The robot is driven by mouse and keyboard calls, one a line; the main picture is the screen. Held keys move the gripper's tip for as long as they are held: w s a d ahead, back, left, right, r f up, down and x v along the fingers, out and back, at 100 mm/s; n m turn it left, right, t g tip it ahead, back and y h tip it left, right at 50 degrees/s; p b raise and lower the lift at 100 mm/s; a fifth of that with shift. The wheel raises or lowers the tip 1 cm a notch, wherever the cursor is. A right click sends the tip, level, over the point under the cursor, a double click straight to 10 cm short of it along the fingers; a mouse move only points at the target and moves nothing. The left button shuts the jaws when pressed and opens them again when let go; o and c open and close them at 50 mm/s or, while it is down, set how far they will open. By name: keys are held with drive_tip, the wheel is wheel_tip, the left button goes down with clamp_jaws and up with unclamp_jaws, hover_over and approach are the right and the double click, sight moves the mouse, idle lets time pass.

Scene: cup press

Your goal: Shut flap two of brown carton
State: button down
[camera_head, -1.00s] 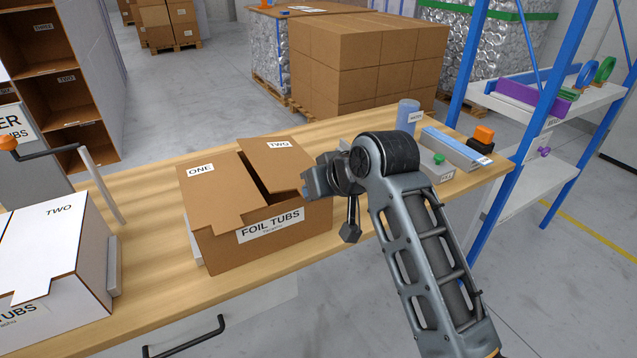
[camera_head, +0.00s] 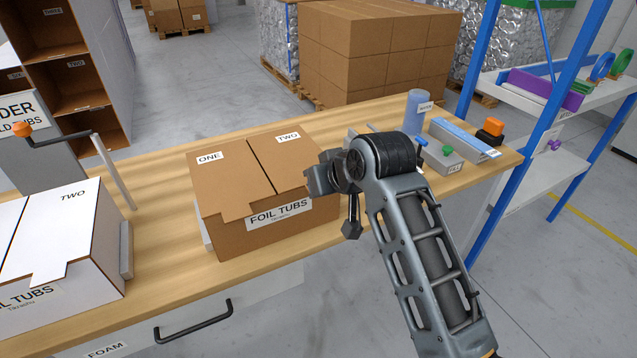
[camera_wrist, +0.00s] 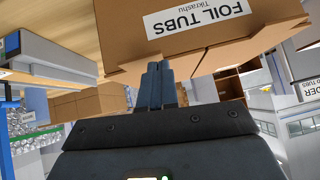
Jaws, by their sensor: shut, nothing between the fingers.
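The brown carton (camera_head: 222,233) stands on the wooden workbench, its front labelled FOIL TUBS. Flap one (camera_head: 217,183) lies flat on top at the left. Flap two (camera_head: 286,157) lies down beside it at the right, level with flap one, with a thin dark seam between them. My gripper (camera_head: 318,182) is at the right front corner of flap two; whether it touches cannot be told. In the wrist view my gripper (camera_wrist: 162,72) shows its fingers together and empty, close to the carton (camera_wrist: 205,45) edge.
A white carton (camera_head: 70,240) stands at the left of the workbench (camera_head: 165,228). A blue cup (camera_head: 417,110), a grey button box (camera_head: 440,160) and a long blue-topped box (camera_head: 465,138) stand at the right. Bare bench lies behind the brown carton.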

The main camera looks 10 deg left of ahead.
drive_tip(key=shift+r+p, duration=0.35)
drive_tip(key=shift+r, duration=0.15)
drive_tip(key=shift+r, duration=0.1)
drive_tip(key=w+a+r+p+v, duration=0.1)
drive_tip(key=a+r+p+v, duration=0.1)
drive_tip(key=v, duration=1)
drive_tip(key=s+d+f+m+t+h, duration=0.1)
drive_tip(key=s+d+f+m+t, duration=0.15)
drive_tip(key=s+d+f, duration=0.6)
drive_tip(key=s+d+f+m+t+h, duration=0.1)
drive_tip(key=s+d+f+m+t, duration=0.3)
drive_tip(key=s+f, duration=0.65)
drive_tip(key=s+d+r+h, duration=0.1)
drive_tip(key=s+d+r, duration=0.2)
drive_tip(key=s, duration=0.5)
drive_tip(key=s+d+r+t+h, duration=0.1)
drive_tip(key=s+d+r, duration=0.3)
drive_tip(key=s, duration=0.5)
drive_tip(key=s+d+r+h, duration=0.1)
drive_tip(key=s+d+r, duration=0.2)
drive_tip(key=s, duration=0.6)
drive_tip(key=shift+s+d+r+h, duration=0.2)
drive_tip(key=shift+d+r+h, duration=0.2)
drive_tip(key=shift+d, duration=0.8)
